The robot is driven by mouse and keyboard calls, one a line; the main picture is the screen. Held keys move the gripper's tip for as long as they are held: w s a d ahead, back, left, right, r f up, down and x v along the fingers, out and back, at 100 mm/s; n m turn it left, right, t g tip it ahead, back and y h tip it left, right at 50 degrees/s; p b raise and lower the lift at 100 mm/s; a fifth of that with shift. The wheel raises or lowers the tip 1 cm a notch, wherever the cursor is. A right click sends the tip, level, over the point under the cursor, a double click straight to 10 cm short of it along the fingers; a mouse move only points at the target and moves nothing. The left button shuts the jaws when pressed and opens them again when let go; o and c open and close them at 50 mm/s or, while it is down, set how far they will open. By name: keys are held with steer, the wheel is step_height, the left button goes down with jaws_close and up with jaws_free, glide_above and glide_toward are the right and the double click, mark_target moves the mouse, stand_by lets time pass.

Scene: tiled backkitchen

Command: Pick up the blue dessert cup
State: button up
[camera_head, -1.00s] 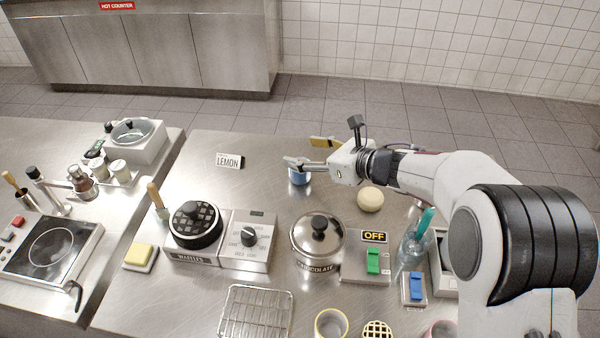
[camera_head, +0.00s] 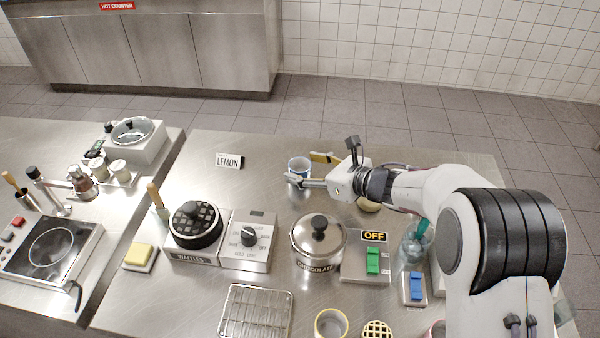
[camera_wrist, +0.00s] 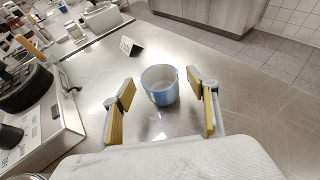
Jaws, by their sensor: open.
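The blue dessert cup (camera_head: 299,167) stands upright on the steel counter, with a pale inside. In the wrist view the cup (camera_wrist: 160,86) sits between and slightly beyond the tips of my gripper (camera_wrist: 161,92), with a gap on both sides. My gripper (camera_head: 306,176) is open and empty, low beside the cup in the head view. Its fingers have tan pads. The cup's lower front is partly hidden by a finger in the head view.
A LEMON sign (camera_head: 229,161) stands left of the cup. A waffle maker (camera_head: 195,225), a chocolate pot (camera_head: 318,243) and a switch box with an OFF sign (camera_head: 367,262) stand nearer the front. A pale round thing (camera_head: 368,205) is partly hidden under my arm. Counter around the cup is mostly clear.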

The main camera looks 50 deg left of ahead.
mark_target(302, 166)
steer(key=shift+x, duration=1.5)
steer(key=c, duration=1.3)
